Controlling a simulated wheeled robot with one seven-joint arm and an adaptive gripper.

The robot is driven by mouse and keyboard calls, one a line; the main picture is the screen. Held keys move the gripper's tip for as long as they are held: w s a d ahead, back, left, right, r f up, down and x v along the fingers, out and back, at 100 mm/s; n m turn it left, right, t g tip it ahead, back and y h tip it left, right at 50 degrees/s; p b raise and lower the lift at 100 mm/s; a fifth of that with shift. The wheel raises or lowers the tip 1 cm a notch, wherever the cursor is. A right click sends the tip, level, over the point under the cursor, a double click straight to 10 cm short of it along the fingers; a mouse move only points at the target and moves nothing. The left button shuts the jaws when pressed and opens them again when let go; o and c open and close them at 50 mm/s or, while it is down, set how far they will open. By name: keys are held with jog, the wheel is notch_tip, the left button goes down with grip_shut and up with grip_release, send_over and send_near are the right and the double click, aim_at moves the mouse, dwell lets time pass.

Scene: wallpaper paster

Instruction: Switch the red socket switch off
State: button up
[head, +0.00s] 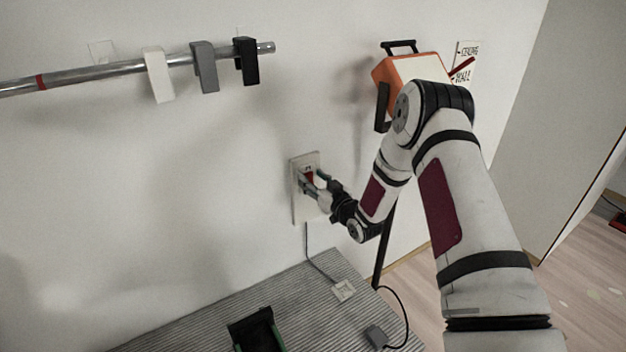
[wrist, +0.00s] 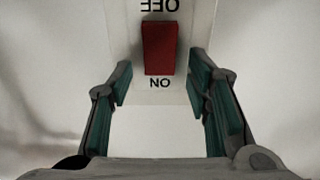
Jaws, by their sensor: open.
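The red socket switch (wrist: 160,46) is a red rocker on a pale wall plate (head: 297,205). In the wrist view it sits upper centre, with OFF above it and ON below it, both upside down. In the head view the red switch (head: 309,176) is partly hidden by my gripper (head: 312,182). My gripper is close in front of the plate. In the wrist view its two fingers (wrist: 164,85) are spread apart, one on each side of the switch, with nothing between them. I cannot tell whether a fingertip touches the plate.
A metal rail (head: 110,70) with white, grey and black blocks runs along the wall at upper left. A striped surface (head: 200,325) lies below, with a cable and a dark green-edged object (head: 256,330).

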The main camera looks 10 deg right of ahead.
jog(key=shift+w, duration=0.15)
grip_shut()
jog(key=shift+f+t+b, duration=0.5)
jog(key=shift+t+b, duration=0.2)
jog(key=shift+b, duration=0.45)
jog(key=shift+s+d+t+y+b, duration=0.1)
jog(key=shift+s+t+y+b, duration=0.15)
jog(key=shift+t+y+b, duration=0.45)
jog(key=shift+r, duration=0.1)
grip_release()
jog(key=v, duration=1.2)
